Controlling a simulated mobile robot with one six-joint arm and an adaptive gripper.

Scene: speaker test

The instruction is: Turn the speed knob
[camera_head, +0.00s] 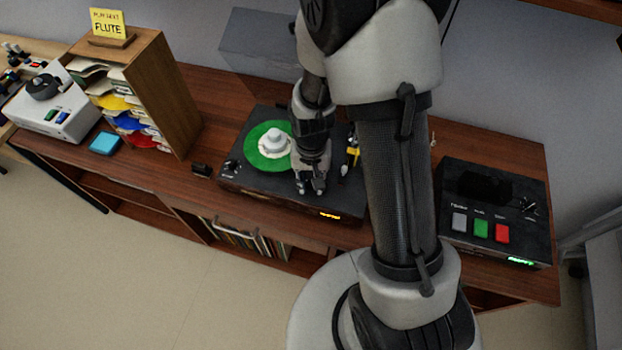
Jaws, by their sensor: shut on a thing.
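A dark turntable (262,195) stands on the wooden cabinet, with a green-labelled disc (259,155) and a white centre piece (271,138) on it. A small orange display (330,215) glows on its front. My gripper (312,189) points down at the front part of the turntable's deck, right of the disc. Its fingers are close together, shut on what seems to be the speed knob, which the fingers hide. Another small dark knob (231,166) shows at the deck's left front corner. A yellow part (353,152) shows to the right of my gripper.
A black device (484,259) with grey, green and red buttons stands at the right. A wooden sorter (170,95) with sleeves and a "FLUTE" card (107,23) stands at the left, near a white device (55,122) and a blue block (105,143). My arm hides the middle right.

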